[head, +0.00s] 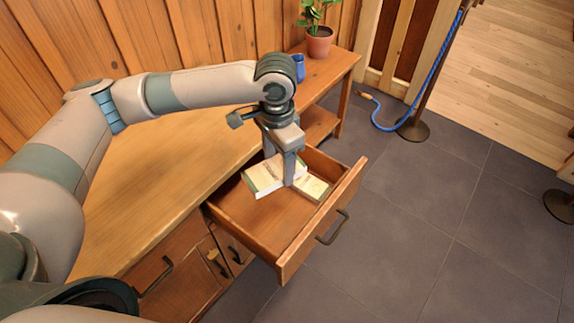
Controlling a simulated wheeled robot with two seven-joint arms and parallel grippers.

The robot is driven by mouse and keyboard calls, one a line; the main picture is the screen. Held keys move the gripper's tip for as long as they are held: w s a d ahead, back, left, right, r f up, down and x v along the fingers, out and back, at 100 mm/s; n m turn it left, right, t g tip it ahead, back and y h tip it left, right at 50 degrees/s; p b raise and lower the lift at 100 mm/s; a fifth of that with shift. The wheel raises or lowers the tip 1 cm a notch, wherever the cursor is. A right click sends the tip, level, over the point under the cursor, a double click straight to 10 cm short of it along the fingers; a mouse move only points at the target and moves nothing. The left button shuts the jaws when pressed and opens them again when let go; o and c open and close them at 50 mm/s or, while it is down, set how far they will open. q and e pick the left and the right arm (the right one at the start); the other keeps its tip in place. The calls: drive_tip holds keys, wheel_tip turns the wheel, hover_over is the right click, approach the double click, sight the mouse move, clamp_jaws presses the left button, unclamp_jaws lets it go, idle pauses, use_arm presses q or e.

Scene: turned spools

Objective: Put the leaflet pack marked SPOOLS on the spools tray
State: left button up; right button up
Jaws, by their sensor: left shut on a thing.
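My left gripper (284,178) points down into the open drawer (283,212). It is shut on a cream leaflet pack with a green edge (263,180), which shows on both sides of the fingers. I cannot tell whether this pack is clear of the drawer floor. A second, similar pack (314,188) lies in the drawer just to the right. The print on both packs is too small to read, so I cannot tell which is marked SPOOLS. I see no spools tray in this view. My right gripper is not in view.
The drawer juts out from a wooden counter (150,190) with a bare top. A low shelf unit behind holds a potted plant (319,42) and a blue cup (298,67).

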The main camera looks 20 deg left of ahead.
sight(257, 184)
use_arm(q)
drive_tip(key=s+r+n, duration=0.1)
drive_tip(key=n, duration=0.1)
drive_tip(key=s+a+r+n, duration=0.1)
drive_tip(key=s+r+n, duration=0.1)
drive_tip(key=s+a+r+n, duration=0.1)
drive_tip(key=s+n, duration=0.1)
drive_tip(key=shift+a+r, duration=0.15)
drive_tip(key=shift+a, duration=0.1)
drive_tip(key=shift+s+a+r+n, duration=0.2)
drive_tip(key=shift+s+n, duration=0.1)
drive_tip(key=shift+n, duration=0.15)
drive_tip(key=shift+s+a+r+n, duration=0.15)
drive_tip(key=shift+s+n, duration=0.15)
drive_tip(key=shift+n, duration=0.15)
drive_tip(key=shift+d, duration=0.1)
